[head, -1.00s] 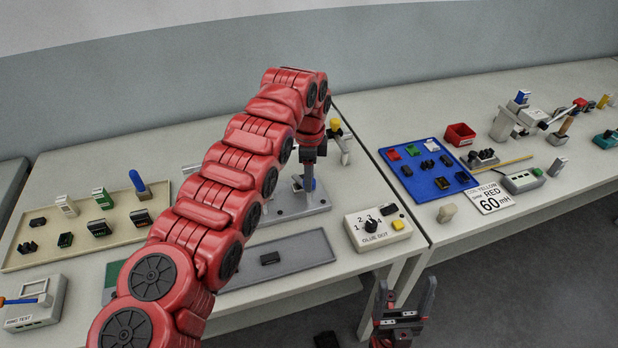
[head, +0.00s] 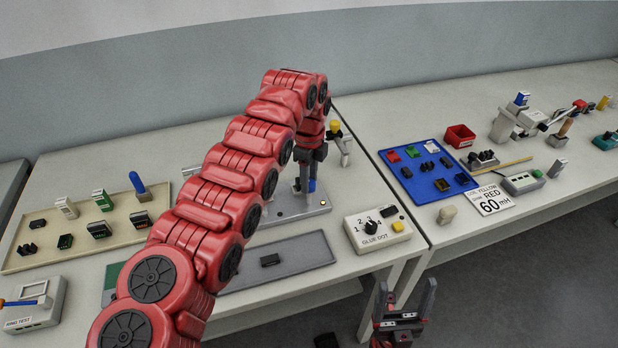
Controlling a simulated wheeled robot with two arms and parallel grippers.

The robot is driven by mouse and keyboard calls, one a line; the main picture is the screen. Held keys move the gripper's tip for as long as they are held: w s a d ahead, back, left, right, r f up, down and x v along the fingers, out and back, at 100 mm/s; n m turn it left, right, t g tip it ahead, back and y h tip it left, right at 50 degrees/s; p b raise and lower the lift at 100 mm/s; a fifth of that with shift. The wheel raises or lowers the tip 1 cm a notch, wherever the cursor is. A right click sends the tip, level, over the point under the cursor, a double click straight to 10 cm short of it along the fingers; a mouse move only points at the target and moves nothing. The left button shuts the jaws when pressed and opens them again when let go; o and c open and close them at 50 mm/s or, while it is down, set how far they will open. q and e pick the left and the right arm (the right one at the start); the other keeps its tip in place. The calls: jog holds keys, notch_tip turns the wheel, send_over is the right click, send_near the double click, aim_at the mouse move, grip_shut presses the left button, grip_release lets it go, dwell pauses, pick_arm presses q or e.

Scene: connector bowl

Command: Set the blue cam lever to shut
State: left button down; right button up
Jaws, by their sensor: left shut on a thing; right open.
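My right gripper (head: 405,292) is open and empty, low in front of the table edge.
A GLUE DOT box (head: 378,230) with a knob stands right of the fixture. A grey tray (head: 310,252) with a black part lies in front. A beige tray (head: 30,262) of connectors is at left, a blue tray (head: 440,190) at right. A yellow-topped device (head: 342,145) stands behind.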

pick_arm(q)
jog(key=shift+c, duration=2.2)
grip_release()
notch_tip(320, 180, up, 3)
jog(key=shift+d+r, duration=0.1)
notch_tip(320, 180, up, 4)
jog(key=shift+r+p, duration=0.25)
jog(key=shift+p, duration=0.6)
notch_tip(320, 180, up, 10)
jog(key=p, duration=0.9)
jog(key=shift+f, duration=0.15)
